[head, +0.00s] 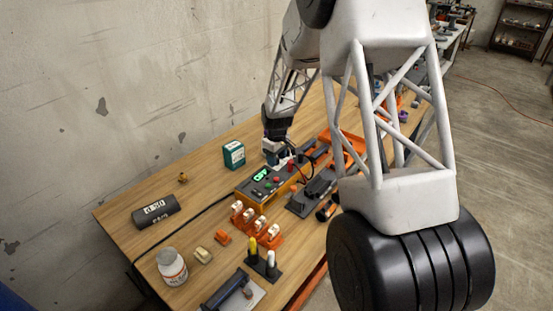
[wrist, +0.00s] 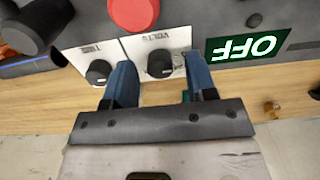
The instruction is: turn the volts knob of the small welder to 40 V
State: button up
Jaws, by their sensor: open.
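The small welder (head: 246,191) is a yellow and grey box on the bench, with a lit green display. In the wrist view its display (wrist: 245,47) reads OFF, upside down. The volts knob (wrist: 160,63) is black on a white label plate. A second black knob (wrist: 99,72) on a like plate is to its left. My gripper (wrist: 159,66) is open, its blue fingers on either side of the volts knob; I cannot tell whether they touch it. In the head view my gripper (head: 273,157) is at the welder's far end, and the knob is not clear there.
A red button (wrist: 133,12) is close to the knobs. A green box (head: 234,155) stands behind the welder. Orange holders (head: 256,225) stand in front, and a black cable (head: 190,220) runs left. The bench's left part has free room around a dark cylinder (head: 156,211).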

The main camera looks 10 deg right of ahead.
jog(key=shift+f, duration=0.25)
jog(key=shift+c, duration=0.4)
jog(key=c, duration=0.8)
jog(key=shift+c, duration=0.2)
